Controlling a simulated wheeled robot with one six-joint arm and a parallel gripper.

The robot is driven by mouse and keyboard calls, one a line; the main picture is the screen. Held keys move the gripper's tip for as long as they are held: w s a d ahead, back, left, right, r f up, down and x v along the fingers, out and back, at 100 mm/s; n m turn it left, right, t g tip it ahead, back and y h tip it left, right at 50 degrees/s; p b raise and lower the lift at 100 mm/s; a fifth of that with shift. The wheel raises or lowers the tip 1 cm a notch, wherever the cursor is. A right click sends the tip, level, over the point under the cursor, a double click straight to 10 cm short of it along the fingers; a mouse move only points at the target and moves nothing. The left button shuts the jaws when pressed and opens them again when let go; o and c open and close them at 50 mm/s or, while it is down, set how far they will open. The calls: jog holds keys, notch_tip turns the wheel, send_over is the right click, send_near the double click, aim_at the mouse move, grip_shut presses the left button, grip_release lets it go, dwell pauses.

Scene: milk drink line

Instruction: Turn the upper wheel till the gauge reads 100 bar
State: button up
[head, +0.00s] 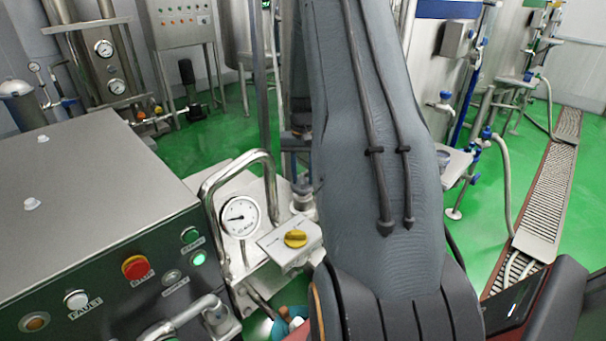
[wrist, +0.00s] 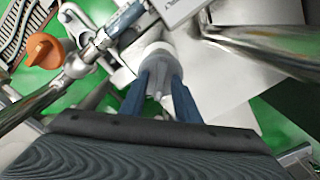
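The round white pressure gauge (head: 240,216) stands on a steel block in the head view. Its dark needle points roughly left; the figures are too small to read. A yellow knob (head: 295,238) sits on a small box right of it. In the wrist view, my gripper (wrist: 160,82) has two blue fingers apart, one on each side of a pale grey round part (wrist: 158,55). I cannot tell whether they touch it or whether it belongs to the upper wheel. An orange knob (wrist: 42,52) is at the upper left there. My arm hides the gripper in the head view.
A bent steel tube handle (head: 212,190) rises beside the gauge. A control cabinet (head: 90,190) with several buttons and a lit green lamp stands at left. Steel pipes (wrist: 262,48) cross close to my gripper in the wrist view.

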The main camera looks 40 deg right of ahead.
grip_shut()
jog(key=m+b, duration=0.1)
jog(key=m, duration=0.3)
jog(key=m+b, duration=0.1)
jog(key=m, duration=0.3)
jog(key=shift+r+m, duration=0.1)
jog(key=shift+m, duration=0.2)
dwell(0.6)
grip_release()
